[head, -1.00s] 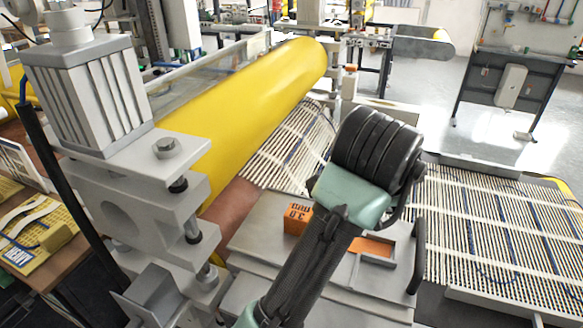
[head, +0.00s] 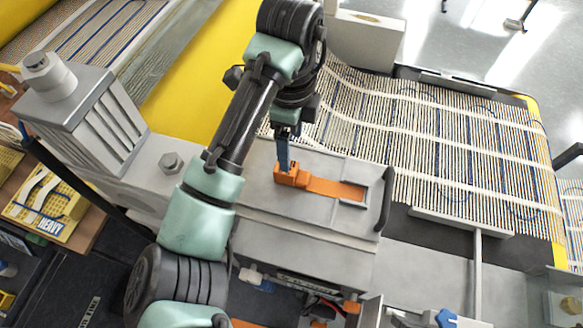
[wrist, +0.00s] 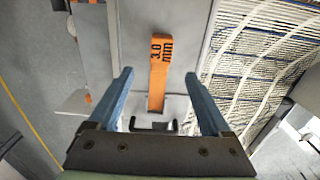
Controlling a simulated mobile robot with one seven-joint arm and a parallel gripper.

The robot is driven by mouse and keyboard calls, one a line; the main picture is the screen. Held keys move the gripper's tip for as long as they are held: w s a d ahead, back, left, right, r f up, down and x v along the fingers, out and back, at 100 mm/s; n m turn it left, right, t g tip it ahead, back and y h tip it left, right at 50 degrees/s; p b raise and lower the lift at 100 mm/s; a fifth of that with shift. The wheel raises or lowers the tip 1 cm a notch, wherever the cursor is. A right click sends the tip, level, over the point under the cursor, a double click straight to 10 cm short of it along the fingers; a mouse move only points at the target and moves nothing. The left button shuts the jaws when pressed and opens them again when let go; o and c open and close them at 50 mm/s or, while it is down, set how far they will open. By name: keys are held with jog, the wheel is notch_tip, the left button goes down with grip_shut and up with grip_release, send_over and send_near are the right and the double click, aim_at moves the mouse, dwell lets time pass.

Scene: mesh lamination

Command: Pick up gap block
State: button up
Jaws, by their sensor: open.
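The gap block (head: 292,177) is orange, with a taller end and a long flat tongue, and lies on a grey metal plate (head: 265,200). In the wrist view the gap block (wrist: 158,62) shows its "3.0 mm" marking and runs lengthwise between the fingers, its tongue toward me. My gripper (head: 284,160) points down at the block's taller end in the head view. In the wrist view my gripper (wrist: 158,76) is open, with one blue finger on each side of the block and nothing held. I cannot tell how far the fingertips are above it.
A black handle (head: 386,200) stands at the plate's right edge. A striped mesh (head: 440,140) spreads at the right. A yellow roller (head: 190,80) and a grey bolted column (head: 85,110) stand at the left.

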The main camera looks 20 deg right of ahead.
aim_at(293, 168)
notch_tip(293, 168, down, 5)
jog(key=shift+r+b, duration=0.2)
jog(key=shift+b, duration=0.4)
jog(key=f, duration=0.1)
jog(key=f+b, duration=0.1)
jog(key=f, duration=0.1)
jog(key=shift+s+d+f+b, duration=0.2)
jog(key=shift+d+f+b, duration=0.05)
jog(key=shift+b, duration=0.05)
jog(key=shift+w+f, duration=0.1)
jog(key=shift+f, duration=0.7)
grip_shut()
